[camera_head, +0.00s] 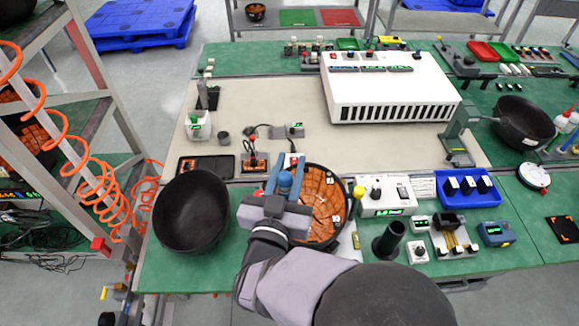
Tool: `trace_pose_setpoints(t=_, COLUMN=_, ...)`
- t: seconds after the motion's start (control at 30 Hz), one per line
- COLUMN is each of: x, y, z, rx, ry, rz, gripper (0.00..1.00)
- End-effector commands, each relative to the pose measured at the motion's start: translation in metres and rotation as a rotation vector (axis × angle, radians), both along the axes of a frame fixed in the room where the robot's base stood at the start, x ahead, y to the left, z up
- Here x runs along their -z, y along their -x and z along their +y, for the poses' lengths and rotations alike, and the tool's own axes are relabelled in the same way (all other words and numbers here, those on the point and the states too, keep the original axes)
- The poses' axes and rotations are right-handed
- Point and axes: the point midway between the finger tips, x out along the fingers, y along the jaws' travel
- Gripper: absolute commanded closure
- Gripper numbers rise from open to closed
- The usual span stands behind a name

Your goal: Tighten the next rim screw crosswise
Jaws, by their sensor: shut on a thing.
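A round dark pan (318,208) with an orange segmented inside sits at the front middle of the bench. Small pale marked spots show on its orange surface. My gripper (285,178) is over the left part of this pan, its two blue-grey fingers pointing away from me. It is shut on a tool with a rounded blue top (285,180), which shows between the fingers. The lower end of the tool is hidden, so I cannot tell whether it touches a screw. The rim screws are too small or covered to make out, and my gripper hides the pan's left side.
An empty black bowl (191,212) stands close to the left of my gripper. A white control box (385,196) and a dark upright cylinder (389,240) stand to the right. A large white vented unit (388,88) is at the back. The beige mat (270,97) has free room.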

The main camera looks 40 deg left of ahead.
Motion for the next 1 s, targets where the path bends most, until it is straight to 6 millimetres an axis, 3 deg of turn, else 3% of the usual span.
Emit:
trace_pose_setpoints(t=0.5, x=-0.040, y=0.000, z=0.000, rx=0.000, ry=-0.003, rz=-0.001, gripper=1.00)
trace_pose_setpoints(t=1.0, x=-0.042, y=-0.003, z=0.001, rx=0.001, ry=-0.004, rz=-0.001, gripper=1.00)
